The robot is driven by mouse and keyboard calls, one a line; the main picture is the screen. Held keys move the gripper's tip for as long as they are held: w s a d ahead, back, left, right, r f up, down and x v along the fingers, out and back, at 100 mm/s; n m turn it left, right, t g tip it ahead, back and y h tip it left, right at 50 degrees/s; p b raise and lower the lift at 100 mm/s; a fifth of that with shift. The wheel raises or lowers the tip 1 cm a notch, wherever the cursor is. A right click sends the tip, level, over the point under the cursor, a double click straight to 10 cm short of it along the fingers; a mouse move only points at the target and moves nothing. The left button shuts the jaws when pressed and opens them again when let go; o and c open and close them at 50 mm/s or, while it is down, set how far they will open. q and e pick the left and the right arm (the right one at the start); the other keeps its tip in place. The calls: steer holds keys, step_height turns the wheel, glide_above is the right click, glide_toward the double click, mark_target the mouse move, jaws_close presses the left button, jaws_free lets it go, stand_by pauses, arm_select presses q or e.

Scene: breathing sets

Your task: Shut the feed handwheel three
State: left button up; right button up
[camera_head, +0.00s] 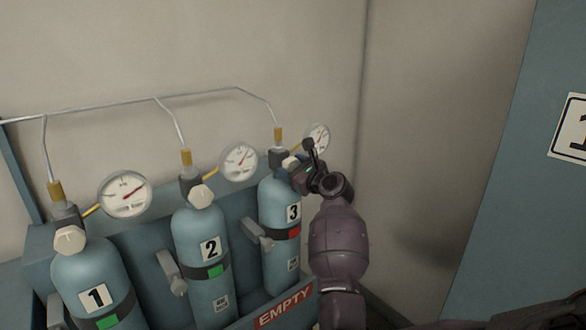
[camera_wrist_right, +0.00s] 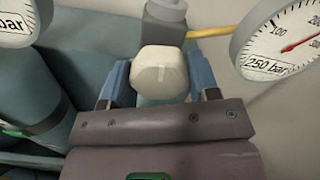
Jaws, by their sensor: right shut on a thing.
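Handwheel three is an off-white faceted knob (camera_wrist_right: 160,72) on the valve of the blue cylinder marked 3 (camera_head: 281,245). My right gripper (camera_head: 297,168) reaches it from the right in the head view. In the right wrist view its two blue fingers stand on either side of the knob, and the gripper is shut on it. In the head view the gripper partly hides this knob (camera_head: 289,162). Cylinder 3 carries a red marker (camera_head: 295,233) below its number. My left gripper is not in view.
Cylinder 1 (camera_head: 87,275) and cylinder 2 (camera_head: 201,250) stand to the left, each with a green marker and a white knob. Round gauges (camera_head: 239,162) and thin pipes (camera_head: 160,97) are behind. An "EMPTY" sign (camera_head: 285,306) is on the rack front. A blue panel (camera_head: 530,200) stands right.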

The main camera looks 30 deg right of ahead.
steer(key=o, duration=0.9)
steer(key=shift+s, duration=0.1)
steer(key=s, duration=0.7)
steer(key=s+b, duration=0.1)
steer(key=s, duration=0.2)
steer(key=shift+s+d, duration=0.3)
steer(key=shift+d, duration=0.1)
